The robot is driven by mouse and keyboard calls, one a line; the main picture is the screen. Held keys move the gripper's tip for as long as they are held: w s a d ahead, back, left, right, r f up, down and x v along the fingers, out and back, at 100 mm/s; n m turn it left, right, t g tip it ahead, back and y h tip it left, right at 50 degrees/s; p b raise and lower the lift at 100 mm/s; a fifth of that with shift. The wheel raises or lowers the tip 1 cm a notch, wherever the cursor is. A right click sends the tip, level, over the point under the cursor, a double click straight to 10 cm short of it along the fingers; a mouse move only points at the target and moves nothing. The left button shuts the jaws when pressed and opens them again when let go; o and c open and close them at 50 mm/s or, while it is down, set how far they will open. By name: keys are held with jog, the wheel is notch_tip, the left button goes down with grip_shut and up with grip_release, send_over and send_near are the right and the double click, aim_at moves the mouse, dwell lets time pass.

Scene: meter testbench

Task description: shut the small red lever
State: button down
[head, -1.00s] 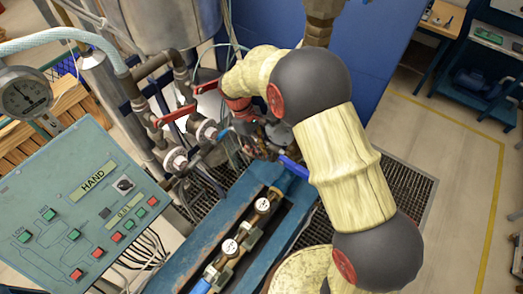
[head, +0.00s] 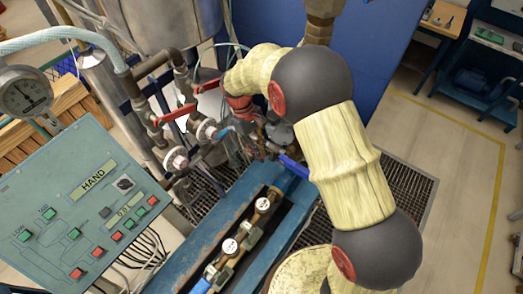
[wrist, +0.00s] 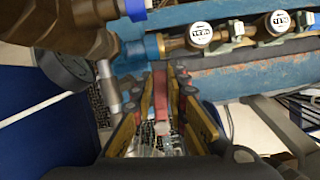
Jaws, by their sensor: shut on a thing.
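My gripper (wrist: 164,112) is shut on the small red lever (wrist: 159,90), which shows as a narrow red strip between the yellow-edged fingers in the wrist view. In the head view my gripper (head: 262,140) is among the pipes beyond the blue bench, partly hidden behind my own arm. The lever cannot be made out clearly there, so its exact angle is hard to tell.
Two larger red valve handles (head: 178,113) (head: 208,86) are on pipes left of my gripper. A blue handle (head: 293,167) is close to my arm. Round meters (head: 230,246) line the blue bench (head: 262,180). A control panel (head: 75,200) stands front left.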

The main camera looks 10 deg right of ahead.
jog(key=shift+s+a+m+g+y+b, duration=0.15)
jog(key=shift+a+m+y, duration=0.6)
jog(key=shift+m, duration=0.95)
jog(key=shift+s+a+m+g+y+b, duration=0.15)
jog(key=shift+a+m+y, duration=0.6)
jog(key=shift+m, duration=0.95)
jog(key=shift+s+a+m+y, duration=0.15)
jog(key=shift+a+m+y, duration=0.35)
jog(key=shift+a+m, duration=0.85)
jog(key=shift+d+m, duration=0.3)
jog(key=shift+m, duration=0.15)
jog(key=c, duration=1.8)
grip_release()
jog(key=shift+o, duration=0.2)
jog(key=v, duration=1.2)
